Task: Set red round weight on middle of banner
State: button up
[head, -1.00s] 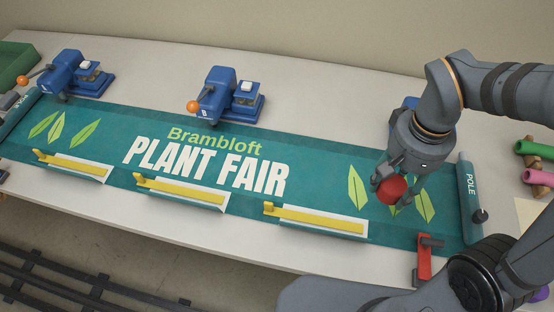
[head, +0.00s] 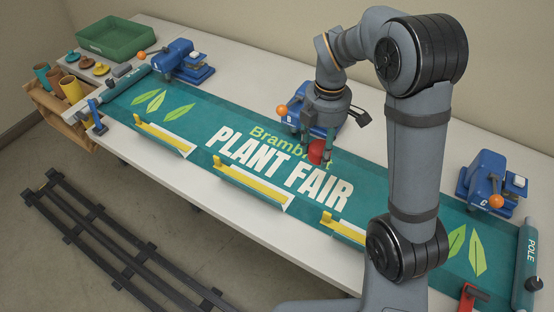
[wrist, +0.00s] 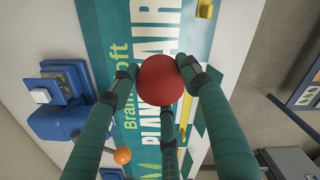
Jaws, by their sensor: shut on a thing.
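The red round weight (head: 317,151) is held in my gripper (head: 318,147), over the middle part of the green banner (head: 205,110). In the wrist view the weight (wrist: 161,80) sits between my gripper's fingers (wrist: 158,75), above the "PLANT FAIR" lettering. I cannot tell exactly how high it is above the banner. The banner lies flat along the bench, with leaf prints near both ends. My arm hides part of its right half.
Blue devices with orange knobs stand along the back edge: one at left (head: 187,60), one behind my gripper (head: 325,118), one at right (head: 492,182). Yellow bars (head: 249,178) line the front edge. A green bin (head: 116,37) is at the far left; a pole (head: 525,265) is at the right end.

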jog(key=w+f+n, duration=0.1)
jog(key=w+n, duration=0.3)
jog(key=n, duration=0.3)
jog(key=n+p, duration=0.2)
jog(key=p, duration=0.1)
send_over(272, 167)
notch_tip(272, 167, down, 8)
jog(key=shift+r, duration=0.1)
jog(key=shift+f+p, duration=0.5)
jog(key=shift+f, duration=1.6)
jog(key=shift+f, duration=0.1)
jog(key=shift+f, duration=0.15)
jog(key=o, duration=1.4)
jog(key=shift+c, duration=0.2)
jog(key=shift+o, duration=0.5)
